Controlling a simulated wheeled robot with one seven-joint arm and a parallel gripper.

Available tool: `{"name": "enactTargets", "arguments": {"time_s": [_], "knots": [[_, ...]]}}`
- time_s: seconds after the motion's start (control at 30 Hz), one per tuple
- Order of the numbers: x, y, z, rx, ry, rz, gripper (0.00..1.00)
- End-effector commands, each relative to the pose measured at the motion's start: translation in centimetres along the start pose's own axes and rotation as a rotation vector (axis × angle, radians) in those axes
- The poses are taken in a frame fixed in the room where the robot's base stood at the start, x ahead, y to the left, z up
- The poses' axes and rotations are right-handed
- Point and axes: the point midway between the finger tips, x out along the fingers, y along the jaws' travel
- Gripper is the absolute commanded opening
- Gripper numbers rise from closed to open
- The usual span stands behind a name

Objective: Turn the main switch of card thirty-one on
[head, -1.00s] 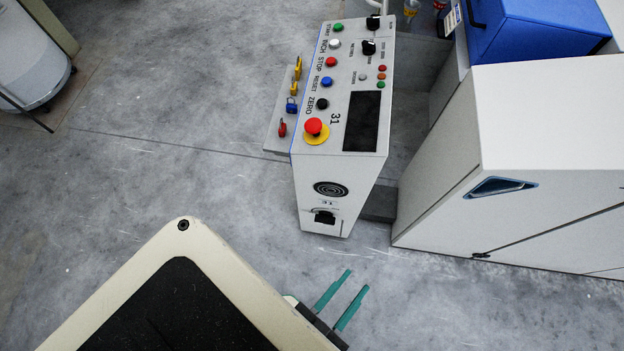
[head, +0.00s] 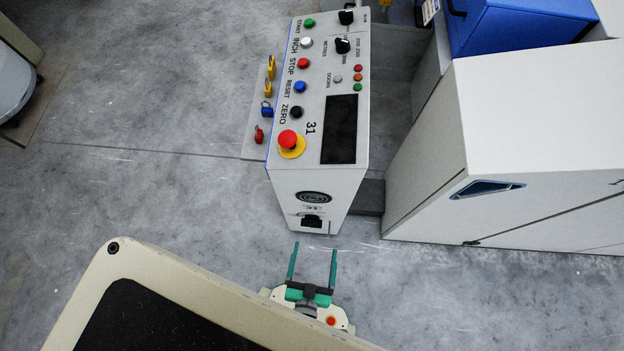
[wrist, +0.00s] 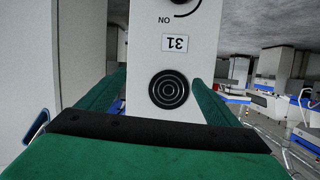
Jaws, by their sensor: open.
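The card thirty-one control console (head: 285,190) stands upright, marked 31 on its sloping top. Its main switch (head: 312,221), a black knob, is low on the near end face, below a round black grille (head: 313,197). In the wrist view, which is upside down, only an edge of the switch (wrist: 184,2) shows at the top, with ON lettering and a 31 label (wrist: 174,43). The knob's setting cannot be told. My gripper (head: 315,247) is open and empty, its green fingers pointing at the end face; in the wrist view its fingers (wrist: 160,92) flank the grille.
The top carries several buttons, a red emergency stop (head: 288,139) and a dark display (head: 339,129). Coloured padlocks (head: 266,108) hang at its left side. A white machine housing (head: 540,120) stands close on the right. The floor (head: 150,190) to the left is clear.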

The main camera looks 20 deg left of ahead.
Motion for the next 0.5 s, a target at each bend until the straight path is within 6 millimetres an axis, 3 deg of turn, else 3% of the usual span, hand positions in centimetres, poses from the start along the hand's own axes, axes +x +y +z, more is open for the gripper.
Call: {"name": "enactTargets", "arguments": {"time_s": [0.03, 0.2, 0.33, 0.5], "knots": [[1.5, -0.5, 2.7, -0.008, -0.013, -0.025, 0.85], [4.9, -1.2, 9.7, -0.039, -0.058, -0.050, 0.85], [6.4, -1.3, 13.1, -0.065, -0.085, -0.052, 0.85], [7.4, -1.4, 15.0, -0.082, -0.101, -0.050, 0.85]]}}
